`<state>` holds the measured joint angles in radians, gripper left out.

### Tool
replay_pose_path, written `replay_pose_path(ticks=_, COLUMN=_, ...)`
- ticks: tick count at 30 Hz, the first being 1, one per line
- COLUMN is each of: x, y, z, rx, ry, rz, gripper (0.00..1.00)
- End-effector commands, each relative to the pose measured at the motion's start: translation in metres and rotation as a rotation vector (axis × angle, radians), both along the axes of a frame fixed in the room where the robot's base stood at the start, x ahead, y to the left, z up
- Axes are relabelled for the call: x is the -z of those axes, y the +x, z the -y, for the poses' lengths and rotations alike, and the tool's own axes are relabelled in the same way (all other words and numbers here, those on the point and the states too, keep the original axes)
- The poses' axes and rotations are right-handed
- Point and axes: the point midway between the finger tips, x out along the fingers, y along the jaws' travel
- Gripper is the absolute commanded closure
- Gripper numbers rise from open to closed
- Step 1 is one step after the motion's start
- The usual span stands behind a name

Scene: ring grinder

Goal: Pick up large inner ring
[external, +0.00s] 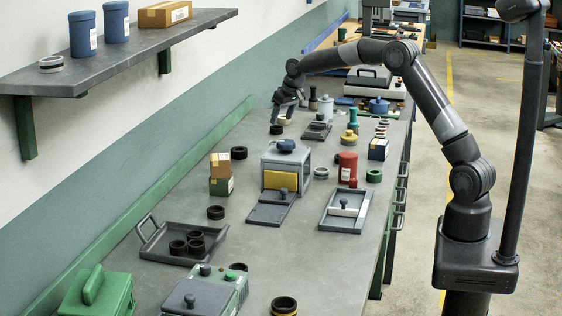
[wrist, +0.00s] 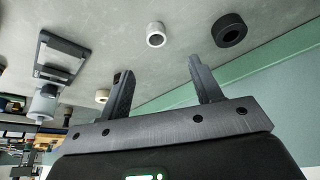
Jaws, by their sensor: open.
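Several dark rings lie on the grey bench, and I cannot tell which is the large inner ring. One dark ring (external: 276,129) lies below my gripper (external: 289,101) in the external view, and another dark ring (external: 239,152) lies nearer the camera. The wrist view shows a thick dark ring (wrist: 229,30) flat on the bench, beyond the right finger. A smaller pale ring (wrist: 156,34) lies ahead of the gap between the fingers. My gripper (wrist: 161,66) is open and empty, with its fingers apart from both rings.
A dark tray (external: 151,246) holds several dark rings in the foreground. A grey box with a yellow panel (external: 279,181), cartons (external: 221,166) and a red canister (external: 347,167) stand mid-bench. A wall shelf (external: 130,54) overhangs the left.

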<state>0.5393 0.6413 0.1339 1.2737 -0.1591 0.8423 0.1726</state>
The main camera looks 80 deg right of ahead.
Motion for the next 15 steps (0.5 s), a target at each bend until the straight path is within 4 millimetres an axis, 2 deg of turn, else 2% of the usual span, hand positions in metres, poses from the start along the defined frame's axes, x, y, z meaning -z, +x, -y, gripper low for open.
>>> replay_pose_path(ticks=3, x=0.01, y=0.004, z=0.011, rx=0.013, ry=0.004, rz=0.0, gripper=0.41)
replay_pose_path(ticks=8, x=0.024, y=0.009, z=0.015, rx=0.016, ry=0.006, rz=-0.002, gripper=0.41)
replay_pose_path(ticks=15, x=0.058, y=0.02, z=0.022, rx=0.016, ry=0.006, rz=-0.002, gripper=0.41)
